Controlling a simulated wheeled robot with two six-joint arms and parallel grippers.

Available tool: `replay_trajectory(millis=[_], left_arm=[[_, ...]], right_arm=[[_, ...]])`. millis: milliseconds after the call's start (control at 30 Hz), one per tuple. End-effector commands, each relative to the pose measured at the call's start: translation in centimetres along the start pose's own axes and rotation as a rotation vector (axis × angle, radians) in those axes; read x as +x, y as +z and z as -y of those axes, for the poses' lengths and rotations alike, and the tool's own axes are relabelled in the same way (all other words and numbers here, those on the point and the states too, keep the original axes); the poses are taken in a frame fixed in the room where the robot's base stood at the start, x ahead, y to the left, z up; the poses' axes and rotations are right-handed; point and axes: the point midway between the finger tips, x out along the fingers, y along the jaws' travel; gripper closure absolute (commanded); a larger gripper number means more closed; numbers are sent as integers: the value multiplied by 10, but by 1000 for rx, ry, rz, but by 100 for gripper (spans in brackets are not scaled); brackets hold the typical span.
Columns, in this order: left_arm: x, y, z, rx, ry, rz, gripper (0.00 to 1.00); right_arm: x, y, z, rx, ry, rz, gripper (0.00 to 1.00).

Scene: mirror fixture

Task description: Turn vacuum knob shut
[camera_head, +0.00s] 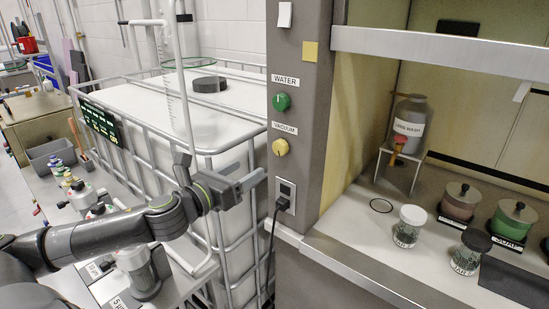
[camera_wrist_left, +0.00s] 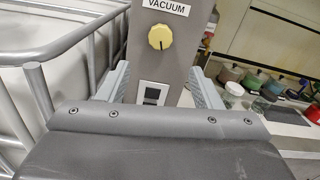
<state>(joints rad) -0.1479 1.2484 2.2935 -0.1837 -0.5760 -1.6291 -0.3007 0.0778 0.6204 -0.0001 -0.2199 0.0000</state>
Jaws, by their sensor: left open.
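The vacuum knob (camera_head: 280,147) is a round yellow knob on the grey post, below the VACUUM label (camera_head: 285,128). It also shows in the left wrist view (camera_wrist_left: 161,37), where a dark mark on its face points roughly downward. My left gripper (camera_head: 220,176) is open and empty, to the left of the post and lower than the knob. In the left wrist view its two fingers (camera_wrist_left: 160,86) stand apart, with the knob above and between them. The gripper appears apart from the knob. My right gripper is not in view.
A green water knob (camera_head: 281,102) sits above the vacuum knob. A socket with a black plug (camera_head: 284,198) sits below it. A caged white tank (camera_head: 150,105) stands left of the post.

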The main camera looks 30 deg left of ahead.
Motion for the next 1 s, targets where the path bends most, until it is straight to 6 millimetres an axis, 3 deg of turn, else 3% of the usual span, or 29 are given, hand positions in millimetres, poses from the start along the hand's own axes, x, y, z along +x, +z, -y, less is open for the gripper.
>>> replay_trajectory(millis=[333, 1000], left_arm=[[31, 0, 1, -7, -2, 4, 41], [109, 1, 0, -5, 1, 0, 41]], right_arm=[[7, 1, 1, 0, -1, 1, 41], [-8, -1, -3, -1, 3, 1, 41]])
